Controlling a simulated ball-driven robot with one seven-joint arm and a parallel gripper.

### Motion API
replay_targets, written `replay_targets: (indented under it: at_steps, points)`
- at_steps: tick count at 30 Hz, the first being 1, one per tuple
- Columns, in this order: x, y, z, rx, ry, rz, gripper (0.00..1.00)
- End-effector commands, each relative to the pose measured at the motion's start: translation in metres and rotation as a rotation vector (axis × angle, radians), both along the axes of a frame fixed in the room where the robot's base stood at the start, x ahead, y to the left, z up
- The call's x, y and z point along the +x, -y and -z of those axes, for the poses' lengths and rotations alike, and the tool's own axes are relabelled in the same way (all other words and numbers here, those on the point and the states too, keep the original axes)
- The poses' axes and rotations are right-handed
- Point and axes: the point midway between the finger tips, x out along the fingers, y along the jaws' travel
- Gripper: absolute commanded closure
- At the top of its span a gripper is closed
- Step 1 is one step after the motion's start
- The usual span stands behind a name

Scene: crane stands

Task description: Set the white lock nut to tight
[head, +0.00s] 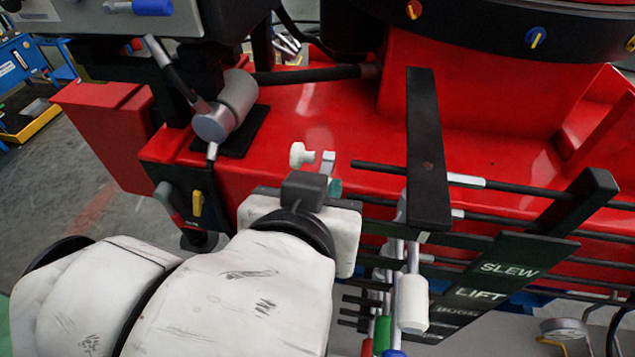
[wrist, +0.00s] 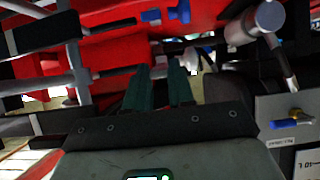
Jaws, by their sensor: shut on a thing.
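The white lock nut (head: 300,155) shows in the head view as a small pale knob just beyond my gripper, beside a small metal piece (head: 328,163). In the wrist view a white part of it (wrist: 192,58) shows by the tip of the right finger. My gripper (head: 333,187) is at the nut, in front of the red crane body. In the wrist view its two teal fingers (wrist: 160,75) stand a narrow gap apart and are shut on the nut. The exact contact is mostly hidden by the fingers and the dark gripper body.
A black upright bar (head: 427,150) and several rods stand close to the right. A lever with a white handle (head: 413,303) hangs before the SLEW and LIFT plates (head: 508,269). A silver cylinder (head: 238,95) with a lever stands left on the red body (head: 320,120).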

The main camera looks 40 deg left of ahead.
Motion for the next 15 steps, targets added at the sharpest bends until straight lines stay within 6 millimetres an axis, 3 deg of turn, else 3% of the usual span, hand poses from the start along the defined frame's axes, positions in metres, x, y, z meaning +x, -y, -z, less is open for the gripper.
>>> replay_targets:
  at_steps: [15]
  points:
    - [0.0044,-0.0024,-0.0119,-0.081,-0.135,0.001,1.00]
